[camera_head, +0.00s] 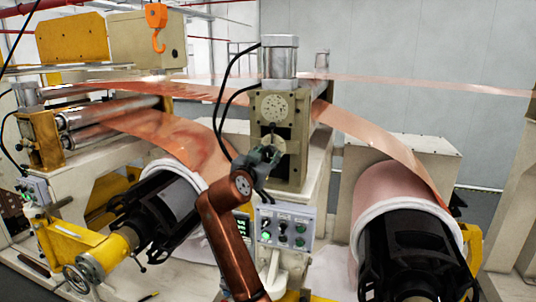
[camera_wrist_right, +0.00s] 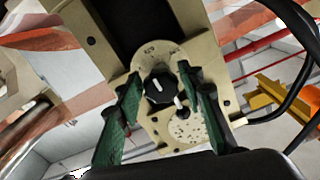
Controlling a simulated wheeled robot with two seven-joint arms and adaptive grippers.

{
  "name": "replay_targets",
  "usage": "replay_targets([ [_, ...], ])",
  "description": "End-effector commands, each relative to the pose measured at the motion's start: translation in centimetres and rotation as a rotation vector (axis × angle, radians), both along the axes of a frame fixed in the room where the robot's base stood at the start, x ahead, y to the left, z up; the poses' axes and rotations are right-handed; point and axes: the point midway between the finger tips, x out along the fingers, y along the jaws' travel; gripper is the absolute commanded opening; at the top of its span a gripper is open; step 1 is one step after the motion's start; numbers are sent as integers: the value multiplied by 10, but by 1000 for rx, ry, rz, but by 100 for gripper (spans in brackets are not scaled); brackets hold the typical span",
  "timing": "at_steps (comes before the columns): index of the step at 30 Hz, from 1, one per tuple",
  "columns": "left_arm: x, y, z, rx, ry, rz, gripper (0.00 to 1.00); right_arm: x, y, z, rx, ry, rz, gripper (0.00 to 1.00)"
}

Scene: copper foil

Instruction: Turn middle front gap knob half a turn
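The black gap knob (camera_wrist_right: 158,88) with a white pointer line sits on a round marked dial plate (camera_wrist_right: 150,60) on the beige front housing. In the head view the housing (camera_head: 298,160) is in the middle, and my right gripper (camera_head: 268,152) is up against its front, largely hiding the knob. In the right wrist view my right gripper (camera_wrist_right: 158,74) has its two green-padded fingers apart, one on each side of the knob. Small gaps seem to show between pads and knob; contact cannot be told for sure. My left gripper is not in view.
A perforated round disc (camera_head: 274,107) is on the housing above the gripper. Black cables (camera_head: 222,100) hang left of it. A control box (camera_head: 285,228) with buttons stands below, close to my right arm. Copper rolls (camera_head: 395,195) flank the stand.

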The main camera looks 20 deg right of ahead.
Motion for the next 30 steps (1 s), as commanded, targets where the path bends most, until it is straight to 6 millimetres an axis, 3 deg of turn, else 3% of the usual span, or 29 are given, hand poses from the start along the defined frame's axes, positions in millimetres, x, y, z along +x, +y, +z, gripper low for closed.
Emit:
replay_targets([
  [4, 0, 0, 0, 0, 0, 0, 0, -1, 0, 2, -1, -4, 0, 46],
  [14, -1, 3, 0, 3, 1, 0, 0, -5, 3, 4, -3, -7, 1, 46],
  [30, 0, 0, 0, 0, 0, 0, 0, -85, 57, 3, 0, -6, 3, 46],
])
